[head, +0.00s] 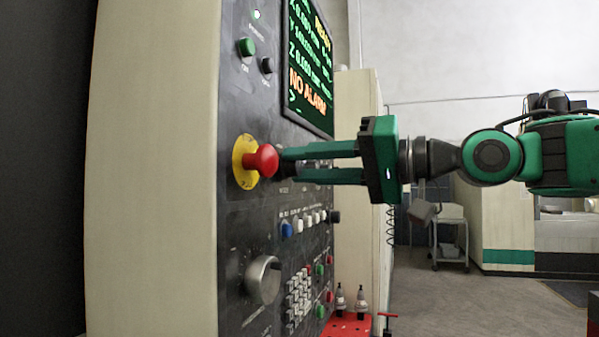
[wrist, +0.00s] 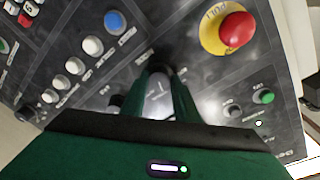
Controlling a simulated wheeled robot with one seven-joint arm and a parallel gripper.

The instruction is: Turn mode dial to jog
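The control panel (head: 236,210) faces right in the head view. The mode dial (head: 279,166) appears as a dark knob just right of the red emergency button, mostly hidden by my fingertips. My gripper (head: 286,164) reaches in from the right with its two green fingers level, one above the other, and the knob between their tips. In the wrist view my gripper (wrist: 160,74) has its fingertips close together on both sides of the dark dial (wrist: 160,62). It looks shut on the dial. The dial's pointer and jog label cannot be read.
The red emergency button (head: 262,159) sticks out close beside my fingertips; it also shows in the wrist view (wrist: 236,29). A row of blue and white buttons (head: 297,223) and a silver round knob (head: 263,280) lie below. The screen (head: 306,60) is above. Open floor lies at the right.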

